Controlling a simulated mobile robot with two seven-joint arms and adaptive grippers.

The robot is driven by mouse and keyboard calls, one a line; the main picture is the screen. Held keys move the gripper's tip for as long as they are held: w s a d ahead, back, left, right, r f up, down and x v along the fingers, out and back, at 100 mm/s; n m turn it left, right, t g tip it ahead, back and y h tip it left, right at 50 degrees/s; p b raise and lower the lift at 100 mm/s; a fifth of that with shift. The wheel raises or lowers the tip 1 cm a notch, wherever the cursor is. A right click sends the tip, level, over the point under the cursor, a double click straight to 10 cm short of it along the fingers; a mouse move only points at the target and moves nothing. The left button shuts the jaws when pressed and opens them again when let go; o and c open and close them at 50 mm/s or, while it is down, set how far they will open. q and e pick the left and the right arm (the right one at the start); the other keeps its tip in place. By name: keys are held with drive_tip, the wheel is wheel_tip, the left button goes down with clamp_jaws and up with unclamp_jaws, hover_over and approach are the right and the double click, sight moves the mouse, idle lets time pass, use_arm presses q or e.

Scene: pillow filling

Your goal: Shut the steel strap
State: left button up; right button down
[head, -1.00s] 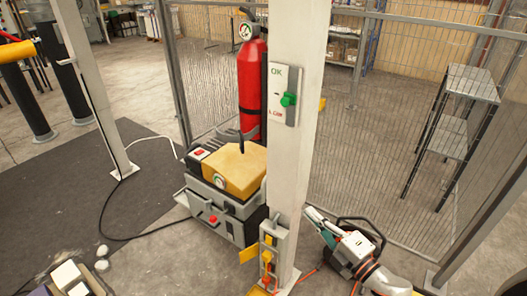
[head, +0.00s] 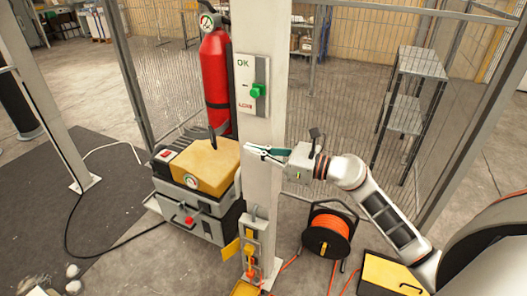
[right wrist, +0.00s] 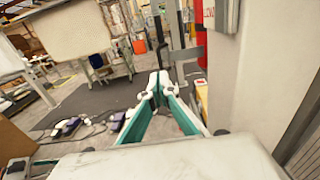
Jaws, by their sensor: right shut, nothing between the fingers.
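My right gripper (head: 264,152) has teal fingers, is shut and empty, and is in front of the post, below the OK panel and right of the extinguisher. In the right wrist view, the right gripper (right wrist: 158,82) has its fingertips together, with the post to its right. A red strip of the extinguisher (right wrist: 203,45) shows beside the post there. My left gripper is not in view.
A panel with a green knob (head: 258,91) is on the post above my gripper. A yellow-topped grey machine (head: 205,167) stands left of the post. An orange cable reel (head: 329,232) sits on the floor to the right. A mesh fence stands behind.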

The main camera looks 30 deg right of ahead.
use_arm(q)
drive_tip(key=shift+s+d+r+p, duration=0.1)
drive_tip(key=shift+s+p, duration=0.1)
drive_tip(key=shift+p, duration=0.1)
use_arm(e)
drive_tip(key=x, duration=0.8)
drive_tip(key=shift+w+a, duration=0.25)
drive_tip(key=shift+w, duration=0.05)
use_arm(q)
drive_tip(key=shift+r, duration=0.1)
use_arm(e)
drive_tip(key=shift+a, duration=0.1)
